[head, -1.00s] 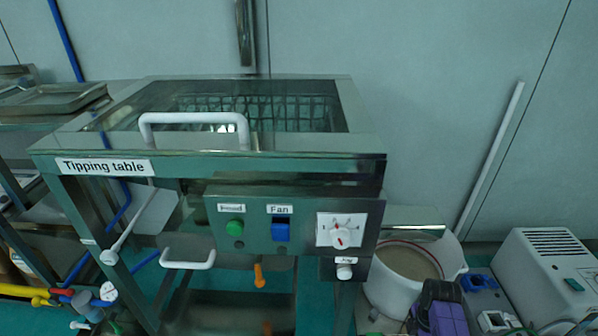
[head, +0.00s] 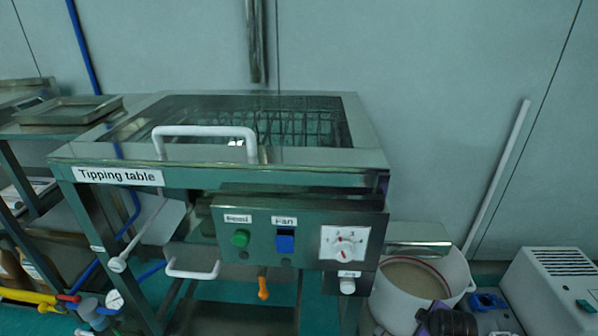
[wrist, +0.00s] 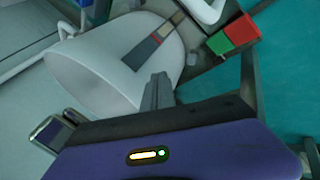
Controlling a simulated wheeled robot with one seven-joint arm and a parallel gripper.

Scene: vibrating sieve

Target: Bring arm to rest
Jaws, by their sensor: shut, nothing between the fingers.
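My gripper's fingers (wrist: 157,92) are together and empty in the wrist view, above my purple hand. A white bucket (wrist: 85,70) lies beyond the fingertips there; I cannot tell whether they touch it. In the head view, a dark part of my arm shows at the lower right edge, in front of the white bucket (head: 458,272). The fingers cannot be made out there. The tipping table (head: 215,179) stands in the middle, with its glass lid down.
The control panel (head: 300,238) has a green button, a blue switch and a white dial. A white box-shaped unit (head: 545,290) stands at the lower right. A steel tray (head: 70,110) rests at left. A red and green block (wrist: 233,35) shows in the wrist view.

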